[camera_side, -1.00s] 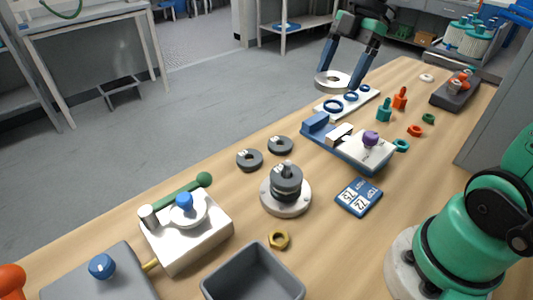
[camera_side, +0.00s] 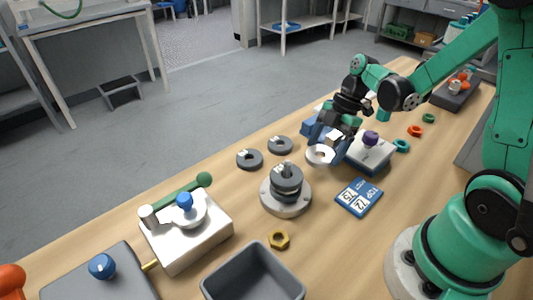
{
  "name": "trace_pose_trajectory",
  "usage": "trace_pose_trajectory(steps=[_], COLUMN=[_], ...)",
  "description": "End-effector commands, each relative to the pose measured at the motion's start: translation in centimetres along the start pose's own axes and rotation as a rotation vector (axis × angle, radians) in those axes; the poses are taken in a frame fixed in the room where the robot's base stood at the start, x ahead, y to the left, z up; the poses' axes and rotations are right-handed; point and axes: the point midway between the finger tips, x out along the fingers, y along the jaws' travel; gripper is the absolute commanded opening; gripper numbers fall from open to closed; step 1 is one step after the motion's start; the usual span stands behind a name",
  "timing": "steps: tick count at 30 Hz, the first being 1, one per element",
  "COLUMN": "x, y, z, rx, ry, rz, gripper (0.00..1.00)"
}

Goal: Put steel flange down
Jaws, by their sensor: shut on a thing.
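The steel flange (camera_side: 320,155) is a pale metal ring. My gripper (camera_side: 332,150) is shut on it, just in front of the blue and white fixture (camera_side: 368,154) with the purple knob. The flange looks close above the table, but I cannot tell whether it touches. A round base (camera_side: 285,206) with a stack of dark rings on it stands nearer the camera, to the flange's lower left.
Two dark rings lie left of the flange, one here (camera_side: 250,159) and one here (camera_side: 281,145). A blue number card (camera_side: 359,197), a brass nut (camera_side: 279,240) and a grey bin (camera_side: 253,279) are nearer. Orange and green nuts lie at right.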

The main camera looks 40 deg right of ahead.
Motion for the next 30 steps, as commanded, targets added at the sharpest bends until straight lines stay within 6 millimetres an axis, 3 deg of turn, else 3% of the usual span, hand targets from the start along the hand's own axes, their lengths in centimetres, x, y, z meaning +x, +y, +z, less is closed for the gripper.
trace_pose_trajectory(steps=[7, 20, 21, 22, 23, 30], x=[2.5, 3.1, 3.0, 3.0, 3.0, 2.9], y=[0.0, 0.0, 0.0, 0.0, 0.0, 0.0], z=[1.0, 1.3, 1.3, 1.2, 1.2, 1.2], rx=[0.000, 0.000, 0.000, 0.000, 0.000, 0.000], ry=[0.000, 0.000, 0.000, 0.000, 0.000, 0.000], rz=[0.000, 0.000, 0.000, 0.000, 0.000, 0.000], gripper=[0.09, 0.09, 0.90, 0.98, 1.00, 1.00])
